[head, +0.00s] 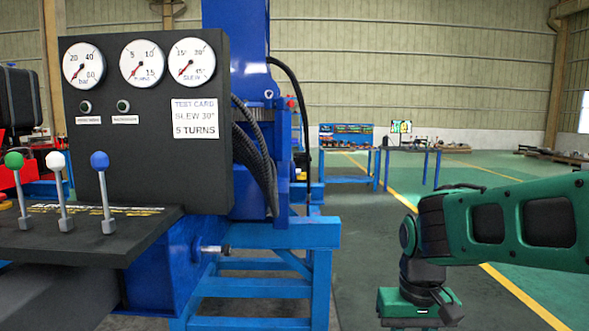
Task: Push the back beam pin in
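A metal pin (210,249) with a dark tip sticks out sideways from the blue beam (165,270), below the control panel. Its other end is hidden inside the beam, and I cannot tell how deep it sits. It is the only pin I can make out. My gripper (418,310) is at the lower right, well to the right of the pin and apart from it. Its green body points down, and its fingers are not clearly shown, so I cannot tell whether it is open. I see nothing held.
A black panel (140,160) with three gauges stands above a console with green, white and blue-knobbed levers (101,190). A blue stand (255,285) is beneath the beam. Black hoses (255,150) hang beside the column. Open floor (365,235) lies between the stand and my arm.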

